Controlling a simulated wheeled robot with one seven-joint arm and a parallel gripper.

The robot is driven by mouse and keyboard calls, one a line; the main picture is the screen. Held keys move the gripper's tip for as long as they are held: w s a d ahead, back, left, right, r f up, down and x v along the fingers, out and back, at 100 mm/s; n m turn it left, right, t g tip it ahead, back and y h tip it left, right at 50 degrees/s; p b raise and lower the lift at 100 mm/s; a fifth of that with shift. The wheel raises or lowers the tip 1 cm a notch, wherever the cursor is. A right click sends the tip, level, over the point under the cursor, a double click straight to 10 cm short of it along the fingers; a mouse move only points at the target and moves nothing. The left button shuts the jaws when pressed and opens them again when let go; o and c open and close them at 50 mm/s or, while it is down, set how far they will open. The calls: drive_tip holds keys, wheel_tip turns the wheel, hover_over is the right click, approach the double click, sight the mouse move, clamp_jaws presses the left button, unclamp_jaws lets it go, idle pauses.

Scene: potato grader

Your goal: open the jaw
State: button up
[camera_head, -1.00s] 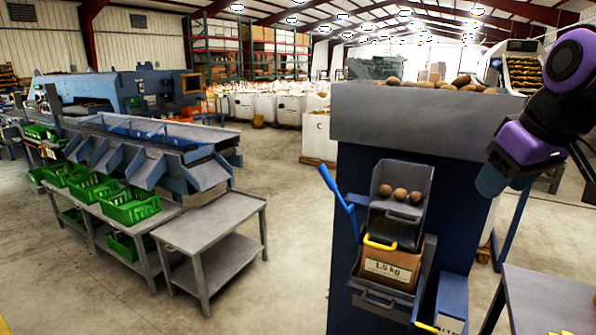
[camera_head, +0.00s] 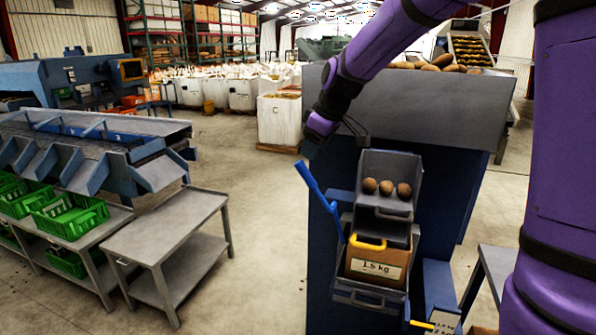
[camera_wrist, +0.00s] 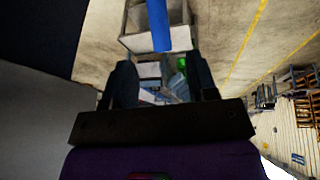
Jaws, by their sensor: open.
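The blue lever (camera_head: 318,200) slants up to the left from the left side of the grey bagging chute (camera_head: 386,208). It also shows in the wrist view (camera_wrist: 158,25), at the top centre. Three potatoes (camera_head: 386,187) lie in the upper grey tray. Below the chute stands a brown 1.5 kg bag (camera_head: 377,262), with a yellow handle (camera_head: 368,243) above it. I cannot tell which part is the jaw. My gripper (camera_wrist: 162,75) is open, its two dark fingers apart. The lever's end appears just beyond the gap, apparently not held. In the head view my gripper (camera_head: 312,148) is partly hidden above the lever.
The dark blue machine body (camera_head: 330,225) and its grey hopper (camera_head: 410,110) with potatoes stand close by. A grey table (camera_head: 165,225) stands to the left, with green crates (camera_head: 70,215) beyond. Open concrete floor (camera_head: 255,220) lies between table and machine.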

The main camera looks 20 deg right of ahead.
sight(306, 168)
drive_tip(key=x, duration=0.9)
clamp_jaws()
